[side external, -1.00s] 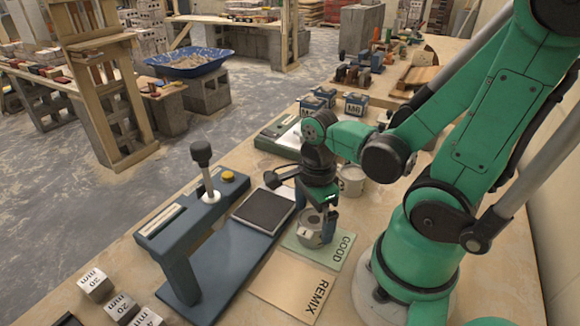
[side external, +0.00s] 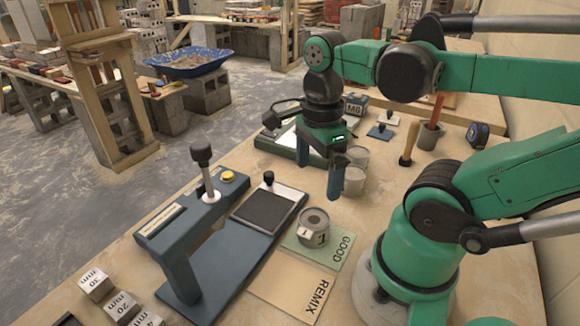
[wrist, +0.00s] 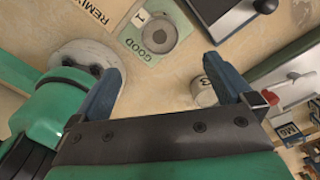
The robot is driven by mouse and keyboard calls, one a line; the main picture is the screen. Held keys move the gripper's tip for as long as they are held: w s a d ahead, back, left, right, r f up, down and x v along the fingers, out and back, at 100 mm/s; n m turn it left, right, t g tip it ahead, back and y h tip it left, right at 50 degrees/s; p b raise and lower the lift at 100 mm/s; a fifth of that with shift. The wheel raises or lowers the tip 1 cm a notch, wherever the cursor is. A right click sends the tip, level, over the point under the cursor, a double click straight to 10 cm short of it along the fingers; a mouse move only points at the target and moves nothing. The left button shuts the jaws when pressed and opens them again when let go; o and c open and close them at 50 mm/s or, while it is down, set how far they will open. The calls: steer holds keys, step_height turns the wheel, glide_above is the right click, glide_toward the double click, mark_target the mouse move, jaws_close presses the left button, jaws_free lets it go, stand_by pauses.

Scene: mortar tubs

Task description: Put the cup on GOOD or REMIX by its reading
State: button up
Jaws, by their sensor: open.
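A grey cup (side external: 313,229) marked 1 stands upright on the green GOOD card (side external: 340,260), toward the card's back left. The wrist view also shows this cup (wrist: 158,36) on the GOOD card (wrist: 127,52), beyond my fingertips. The tan REMIX card (side external: 285,290) lies in front and is bare. My gripper (side external: 319,178) is open and empty, raised above the bench behind the cup and clear of it.
A blue-grey test stand (side external: 180,250) with a black knob, yellow button and dark plate (side external: 268,210) stands left of the cards. Other pale cups (side external: 355,180) stand just right of my gripper. Marked blocks (side external: 95,284) lie front left.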

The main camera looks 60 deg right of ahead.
steer(key=w+a+n+t, duration=0.2)
steer(key=w+n+t, duration=0.1)
steer(key=n, duration=0.9)
steer(key=w+a+n+t, duration=0.2)
steer(key=w+n+t, duration=0.2)
steer(key=n, duration=0.8)
steer(key=shift+w+r+n, duration=0.25)
steer(key=shift+w+n, duration=0.15)
steer(key=shift+w, duration=0.75)
steer(key=shift+d, duration=0.1)
steer(key=m+g, duration=0.7)
steer(key=m, duration=1.8)
glide_above(314, 218)
steer(key=shift+f, duration=2.35)
